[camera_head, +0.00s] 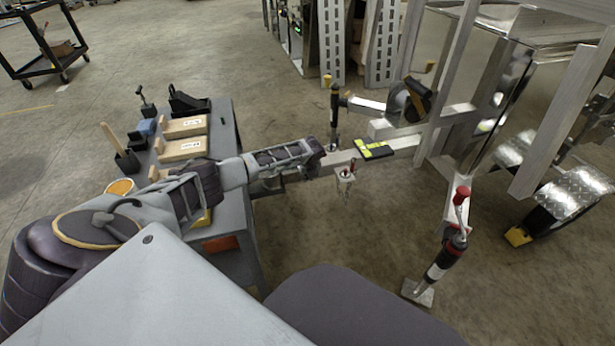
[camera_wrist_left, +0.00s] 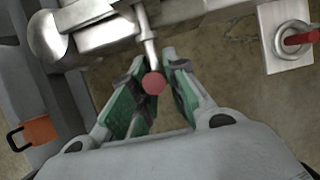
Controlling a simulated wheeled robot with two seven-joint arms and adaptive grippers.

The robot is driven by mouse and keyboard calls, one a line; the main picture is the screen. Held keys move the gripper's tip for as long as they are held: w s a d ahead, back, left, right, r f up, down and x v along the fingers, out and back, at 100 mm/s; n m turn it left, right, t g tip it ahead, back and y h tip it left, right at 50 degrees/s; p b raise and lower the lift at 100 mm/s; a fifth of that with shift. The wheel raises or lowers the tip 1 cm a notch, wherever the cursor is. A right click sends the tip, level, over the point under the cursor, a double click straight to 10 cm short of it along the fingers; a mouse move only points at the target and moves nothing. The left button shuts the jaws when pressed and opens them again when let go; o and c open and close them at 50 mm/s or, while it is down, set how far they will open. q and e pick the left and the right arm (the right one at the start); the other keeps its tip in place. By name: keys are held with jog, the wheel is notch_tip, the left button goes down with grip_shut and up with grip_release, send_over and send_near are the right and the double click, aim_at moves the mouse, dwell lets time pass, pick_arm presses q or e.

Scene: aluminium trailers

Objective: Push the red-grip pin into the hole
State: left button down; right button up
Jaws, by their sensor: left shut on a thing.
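The red-grip pin shows in the left wrist view as a round red grip (camera_wrist_left: 153,82) on a thin metal shaft. The shaft runs up to a metal fitting (camera_wrist_left: 110,30) on the trailer tongue. My left gripper (camera_wrist_left: 153,68) is shut on the pin, with green-padded fingers on either side of the red grip. The hole is not clearly seen, and I cannot tell how deep the shaft sits. In the head view my left arm reaches to the tongue (camera_head: 400,143), and its wrist hides the pin. My right gripper is not in view.
A jack with a red knob (camera_head: 447,250) stands nearer. A grey workbench (camera_head: 222,140) with tools is left.

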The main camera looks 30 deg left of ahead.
pick_arm(q)
jog(key=shift+w+a+b, duration=0.85)
jog(key=shift+a+b, duration=0.05)
jog(key=shift+a, duration=0.05)
dwell(0.7)
jog(key=c, duration=1.3)
grip_release()
jog(key=shift+r, duration=0.1)
jog(key=shift+v, duration=5.9)
